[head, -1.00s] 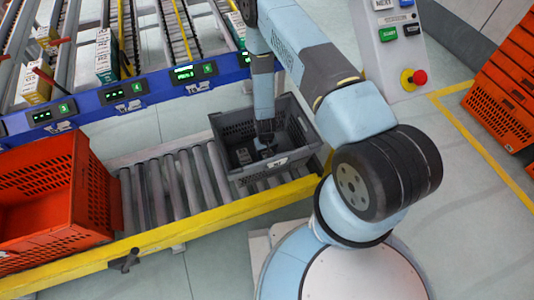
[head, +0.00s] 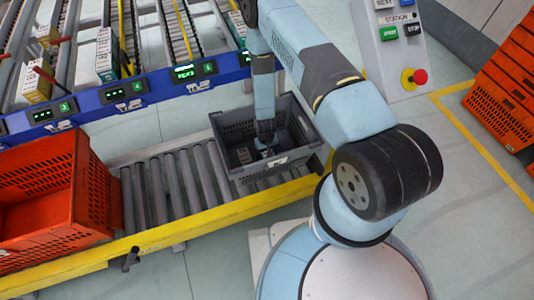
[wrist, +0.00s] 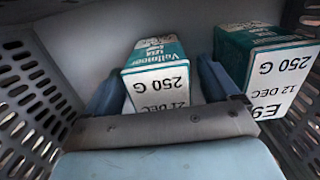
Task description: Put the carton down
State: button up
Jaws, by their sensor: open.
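A teal and white carton (wrist: 160,68) marked 250 G stands between the two blue fingers of my gripper (wrist: 160,86) in the wrist view. The jaws are open, one finger on each side of the carton. The carton's lower part is hidden behind the gripper body. The grey tote (head: 223,128) holds the carton and my gripper (head: 266,143) reaches down inside it in the head view. Whether the carton touches the tote floor is hard to tell.
A second teal and white carton (wrist: 272,62) stands to the right in the tote, close to the right finger. Perforated tote walls (wrist: 30,95) surround the gripper. An orange tote (head: 85,200) sits left on the roller conveyor (head: 170,185).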

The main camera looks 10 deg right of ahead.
jog(key=w+r+t, duration=0.1)
jog(key=w+r, duration=0.2)
jog(key=r, duration=1.3)
jog(key=w+r, duration=0.4)
jog(key=r, duration=1.2)
jog(key=s+d+r+t+y, duration=0.1)
jog(key=d+r, duration=0.1)
jog(key=r, duration=0.8)
jog(key=s+d+r+t, duration=0.1)
jog(key=d+r, duration=0.1)
jog(key=r, duration=0.9)
jog(key=s+d+r+m+t, duration=0.1)
jog(key=s+d+r, duration=0.2)
jog(key=s+r, duration=0.35)
jog(key=s+d+r+t, duration=0.15)
jog(key=s+r, duration=0.25)
jog(key=r, duration=0.6)
jog(key=s+d+r, duration=0.2)
jog(key=s+r, duration=0.1)
jog(key=s, duration=0.4)
jog(key=s+d+r+m, duration=0.1)
jog(key=s+d+r, duration=0.1)
jog(key=s+r, duration=0.2)
jog(key=s, duration=0.3)
jog(key=shift+s+d+r+t+h, duration=0.2)
jog(key=shift+s+d+t+h, duration=0.1)
jog(key=shift+t+h, duration=0.1)
